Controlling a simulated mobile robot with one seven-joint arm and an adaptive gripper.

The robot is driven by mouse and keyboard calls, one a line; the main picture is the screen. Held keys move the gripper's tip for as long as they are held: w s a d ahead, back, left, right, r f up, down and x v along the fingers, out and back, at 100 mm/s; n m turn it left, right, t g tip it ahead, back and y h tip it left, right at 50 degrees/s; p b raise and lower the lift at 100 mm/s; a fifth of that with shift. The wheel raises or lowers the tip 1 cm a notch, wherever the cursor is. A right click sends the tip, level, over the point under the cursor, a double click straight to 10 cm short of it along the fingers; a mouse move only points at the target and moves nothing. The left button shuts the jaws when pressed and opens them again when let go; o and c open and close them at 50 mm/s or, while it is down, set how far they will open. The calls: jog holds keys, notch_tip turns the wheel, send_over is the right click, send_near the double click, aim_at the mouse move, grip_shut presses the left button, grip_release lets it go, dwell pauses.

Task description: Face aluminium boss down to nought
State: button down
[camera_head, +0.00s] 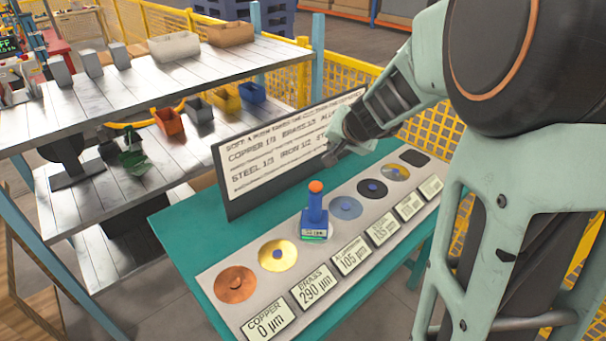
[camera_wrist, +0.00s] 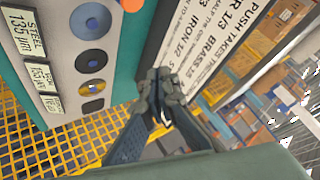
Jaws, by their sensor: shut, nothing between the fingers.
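A blue facing tool (camera_head: 315,215) with an orange knob (camera_head: 316,187) stands upright on the grey panel (camera_head: 216,272), at the third place from the left. The aluminium boss is hidden under it. The display in front of it (camera_head: 351,255) seems to read 105 µm. My gripper (camera_head: 331,157) is shut and empty, in front of the sign and above and behind the tool, apart from it. In the wrist view the shut fingertips (camera_wrist: 160,84) point towards the sign's edge, and part of the orange knob (camera_wrist: 130,4) shows at the top.
The copper boss (camera_head: 235,284) reads 0 µm and the brass boss (camera_head: 279,255) 290 µm. The steel boss (camera_head: 346,208) reads 135 µm in the wrist view. A white sign (camera_head: 285,145) stands behind the panel. Shelves with bins stand at left; yellow mesh fence is behind.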

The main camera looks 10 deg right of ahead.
aim_at(315, 182)
jog(key=a, duration=0.2)
jog(key=a+m+y, duration=0.1)
jog(key=a, duration=0.1)
jog(key=shift+w+f, duration=0.25)
jog(key=shift+d, duration=0.1)
notch_tip(315, 182, down, 9)
jog(key=b, duration=0.8)
dwell(1.1)
jog(key=shift+f+b, duration=0.35)
jog(key=shift+b, duration=0.2)
jog(key=shift+f+b, duration=0.75)
jog(key=shift+b, duration=0.1)
dwell(0.6)
jog(key=shift+r, duration=0.1)
jog(key=shift+r+p, duration=1.05)
jog(key=shift+r, duration=0.05)
